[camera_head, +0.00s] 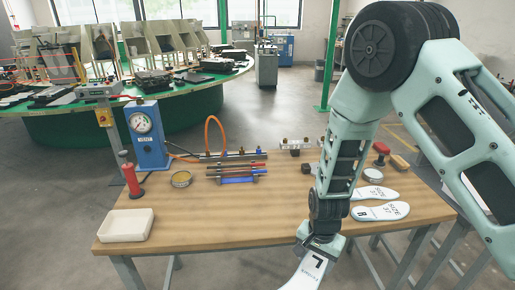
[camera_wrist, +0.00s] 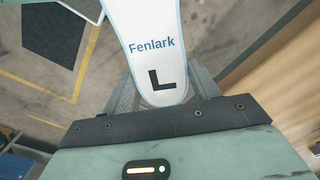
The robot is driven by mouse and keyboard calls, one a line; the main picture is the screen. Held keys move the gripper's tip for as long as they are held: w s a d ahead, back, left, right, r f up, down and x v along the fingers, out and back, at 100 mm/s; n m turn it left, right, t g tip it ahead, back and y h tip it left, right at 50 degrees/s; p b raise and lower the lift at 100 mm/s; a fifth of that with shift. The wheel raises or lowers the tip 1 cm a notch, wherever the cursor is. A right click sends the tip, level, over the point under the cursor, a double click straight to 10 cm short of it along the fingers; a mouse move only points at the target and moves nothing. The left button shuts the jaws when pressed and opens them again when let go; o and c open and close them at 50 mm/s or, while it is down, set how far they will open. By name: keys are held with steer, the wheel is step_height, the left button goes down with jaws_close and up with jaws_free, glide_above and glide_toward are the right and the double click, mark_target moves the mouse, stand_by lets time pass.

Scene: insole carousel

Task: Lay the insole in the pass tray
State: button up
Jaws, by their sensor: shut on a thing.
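A white insole (camera_head: 309,270) with a black L hangs from my gripper (camera_head: 322,243) in front of the table's front edge, its lower part cut off by the frame. In the wrist view the insole (camera_wrist: 158,45) reads "Fenlark" above the L, and my gripper's fingers close on both sides of its heel end. A shallow cream tray (camera_head: 125,238) sits at the table's front left corner, well left of my gripper. It looks empty, and I can read no label on it.
The wooden table (camera_head: 240,226) is bare between the tray and my gripper. Two white insoles (camera_head: 381,211) lie at the right.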

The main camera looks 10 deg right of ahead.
steer(key=d+n, duration=0.8)
steer(key=d, duration=0.4)
steer(key=shift+w+d+r, duration=0.2)
steer(key=shift+d+r, duration=0.2)
